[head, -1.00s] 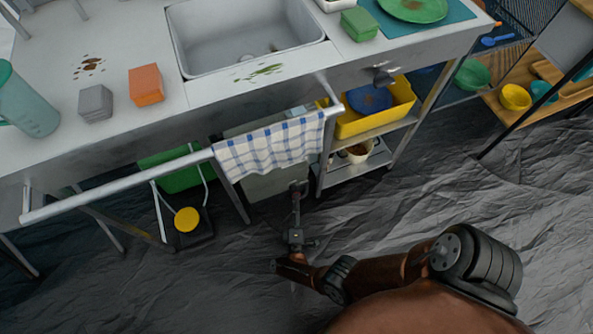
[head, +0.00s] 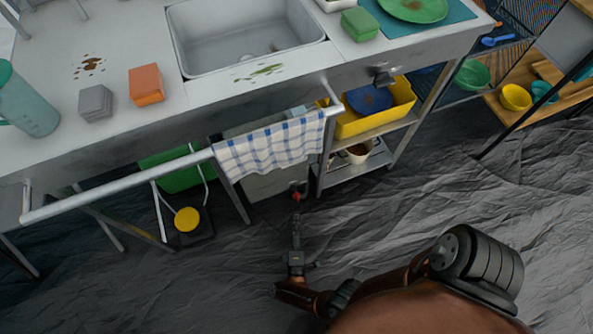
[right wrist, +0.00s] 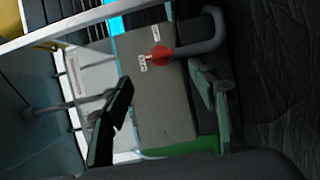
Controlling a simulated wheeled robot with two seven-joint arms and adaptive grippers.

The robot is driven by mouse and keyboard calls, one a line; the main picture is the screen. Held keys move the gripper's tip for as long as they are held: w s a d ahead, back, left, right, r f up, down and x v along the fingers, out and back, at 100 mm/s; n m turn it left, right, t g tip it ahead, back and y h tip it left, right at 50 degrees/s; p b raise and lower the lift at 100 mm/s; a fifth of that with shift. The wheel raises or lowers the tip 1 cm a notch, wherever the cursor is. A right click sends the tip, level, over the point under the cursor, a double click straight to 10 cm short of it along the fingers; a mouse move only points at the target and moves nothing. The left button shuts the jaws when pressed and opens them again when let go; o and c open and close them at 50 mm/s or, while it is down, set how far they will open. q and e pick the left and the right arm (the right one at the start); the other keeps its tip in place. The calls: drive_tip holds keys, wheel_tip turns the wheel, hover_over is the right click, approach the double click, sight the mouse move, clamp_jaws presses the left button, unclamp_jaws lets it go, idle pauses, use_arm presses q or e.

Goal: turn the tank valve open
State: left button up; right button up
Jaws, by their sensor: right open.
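The grey tank (head: 275,183) stands under the counter, partly behind the checked towel. Its small red valve (head: 297,194) shows low on its front, near the right side. In the right wrist view the red valve (right wrist: 160,57) is on the grey tank (right wrist: 165,105), with small white labels beside it. My right gripper (head: 296,220) is in front of the valve and apart from it. In the right wrist view its two fingers (right wrist: 163,88) are spread, with nothing between them, and the valve shows beyond them. My left gripper is not in view.
A blue-checked towel (head: 268,148) hangs on the counter's rail (head: 120,184) above the tank. A shelf unit (head: 352,175) with a yellow bin (head: 385,117) stands right of the tank. A folded stand with a yellow disc (head: 187,219) is to the left. The grey floor sheet in front is clear.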

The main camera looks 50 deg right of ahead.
drive_tip(key=v, duration=0.3)
drive_tip(key=shift+s+a, duration=0.2)
drive_tip(key=shift+a, duration=0.1)
idle(0.3)
